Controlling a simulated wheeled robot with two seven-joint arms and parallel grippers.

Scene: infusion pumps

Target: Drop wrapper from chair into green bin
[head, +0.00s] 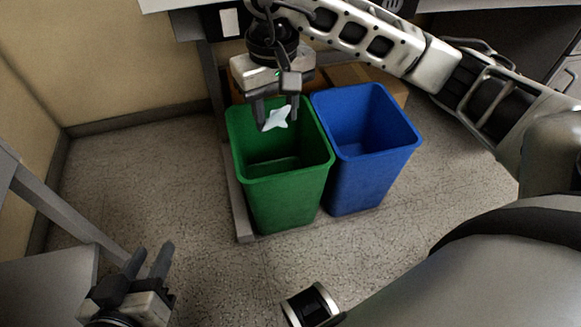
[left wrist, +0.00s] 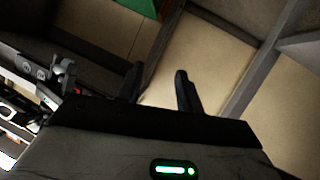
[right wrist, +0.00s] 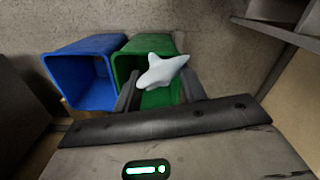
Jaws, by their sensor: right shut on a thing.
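The white wrapper (head: 277,118) is held between the fingers of my right gripper (head: 278,115), over the back part of the green bin's opening in the head view. The wrapper also shows in the right wrist view (right wrist: 162,72), in front of the green bin (right wrist: 150,50). The green bin (head: 285,200) stands upright on the floor, and the part of its inside that shows looks empty. My left gripper (head: 150,258) is open and empty at the lower left, away from the bins. Its parted fingers also show in the left wrist view (left wrist: 160,85).
A blue bin (head: 370,150) stands close on the right of the green bin. A cardboard box (head: 345,74) sits behind the bins. A grey piece of furniture (head: 60,215) is at the left. The floor left of the bins is clear.

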